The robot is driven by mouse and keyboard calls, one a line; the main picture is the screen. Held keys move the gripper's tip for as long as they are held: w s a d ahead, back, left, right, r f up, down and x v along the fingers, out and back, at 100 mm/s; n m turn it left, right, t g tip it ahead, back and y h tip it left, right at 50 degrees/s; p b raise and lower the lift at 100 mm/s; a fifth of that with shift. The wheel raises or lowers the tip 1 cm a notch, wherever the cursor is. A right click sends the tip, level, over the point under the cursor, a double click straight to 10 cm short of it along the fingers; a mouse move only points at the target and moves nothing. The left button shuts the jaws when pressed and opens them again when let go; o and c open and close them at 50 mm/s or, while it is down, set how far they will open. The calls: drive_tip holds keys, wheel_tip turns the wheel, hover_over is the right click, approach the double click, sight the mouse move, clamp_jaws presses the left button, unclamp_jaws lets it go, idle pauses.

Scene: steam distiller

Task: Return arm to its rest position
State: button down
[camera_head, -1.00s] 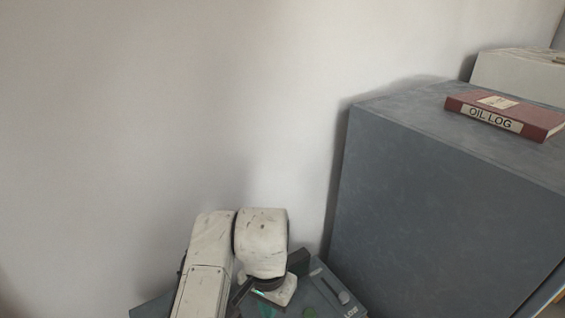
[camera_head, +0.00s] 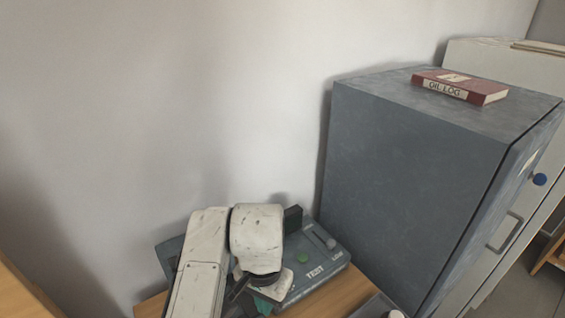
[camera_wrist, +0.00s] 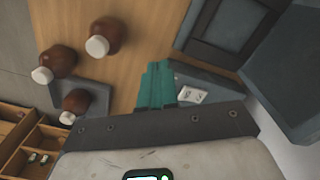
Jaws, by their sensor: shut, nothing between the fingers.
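My arm, with off-white worn links, rises at the bottom of the head view in front of a grey control box (camera_head: 335,262). My gripper (camera_wrist: 157,84) shows in the wrist view as two teal fingers pressed together, with nothing between them. They point out over the wooden table top (camera_wrist: 150,30). In the head view only a bit of teal at my gripper (camera_head: 262,304) shows below the wrist. The gripper appears above the table beside the control box; whether it touches anything is unclear.
The control box has a green button and the label TEST. A tall grey cabinet (camera_head: 400,160) beside it carries a red OIL LOG book (camera_head: 462,84). Brown bottles with white caps (camera_wrist: 107,35) stand on the table. A wooden compartment rack (camera_wrist: 25,140) shows lower left.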

drive_tip(key=w+d+n+t+h, duration=0.1)
drive_tip(key=d+t+h, duration=0.3)
drive_tip(key=d, duration=2.7)
drive_tip(key=s+f+n+g+y+b, duration=0.1)
drive_tip(key=s+f+y+b, duration=0.1)
drive_tip(key=s+f, duration=0.7)
drive_tip(key=s+f+n+g+y+b, duration=0.1)
drive_tip(key=s+f, duration=0.8)
drive_tip(key=s, duration=1)
drive_tip(key=shift+a+n+g+y+b, duration=0.2)
drive_tip(key=shift+n+g+y+b, duration=0.25)
drive_tip(key=shift+n+b, duration=0.2)
